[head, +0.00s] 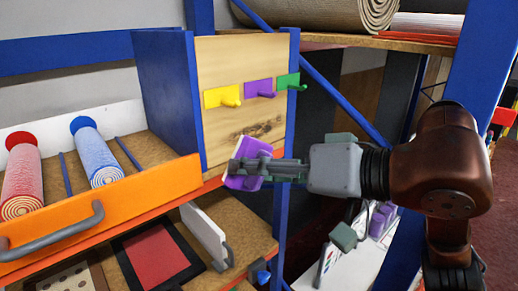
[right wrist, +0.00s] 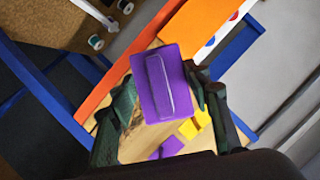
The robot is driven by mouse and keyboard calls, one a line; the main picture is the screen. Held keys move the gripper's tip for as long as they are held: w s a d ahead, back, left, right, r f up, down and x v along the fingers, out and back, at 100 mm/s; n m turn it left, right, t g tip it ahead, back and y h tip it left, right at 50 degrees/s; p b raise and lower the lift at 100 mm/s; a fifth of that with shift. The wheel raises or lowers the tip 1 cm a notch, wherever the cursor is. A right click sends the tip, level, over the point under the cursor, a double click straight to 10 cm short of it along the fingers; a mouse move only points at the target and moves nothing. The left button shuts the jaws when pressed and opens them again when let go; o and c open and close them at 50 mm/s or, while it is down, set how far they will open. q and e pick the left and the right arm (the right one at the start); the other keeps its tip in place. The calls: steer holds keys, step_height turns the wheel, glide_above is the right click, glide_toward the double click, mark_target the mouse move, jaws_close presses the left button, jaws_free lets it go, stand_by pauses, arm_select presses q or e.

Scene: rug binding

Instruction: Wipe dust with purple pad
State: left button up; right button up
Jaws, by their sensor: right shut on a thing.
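The purple pad (head: 238,182) is held by my right gripper (head: 250,170), in front of the lower right edge of the wooden panel (head: 222,62). In the right wrist view the purple pad (right wrist: 172,62) fills the space between the two dark fingers, with a raised handle-like ridge facing the camera. My right gripper (right wrist: 163,95) is shut on it. A brown, dust-like smudge (head: 262,130) shows on the lower part of the panel, above the pad; the pad looks apart from it. My left gripper is not in view.
An open orange drawer (head: 130,207) with red and blue rolls stands at left. A blue post (head: 281,205) is below the panel.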

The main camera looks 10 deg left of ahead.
mark_target(234, 154)
steer(key=shift+a+r, duration=0.15)
steer(key=shift+r, duration=0.25)
steer(key=shift+w+a+p, duration=0.4)
steer(key=shift+w+a, duration=0.5)
steer(key=shift+a, duration=0.2)
steer(key=shift+w+a+p, duration=0.35)
steer(key=shift+w+a, duration=0.5)
steer(key=shift+a, duration=0.25)
steer(key=shift+w+a, duration=0.2)
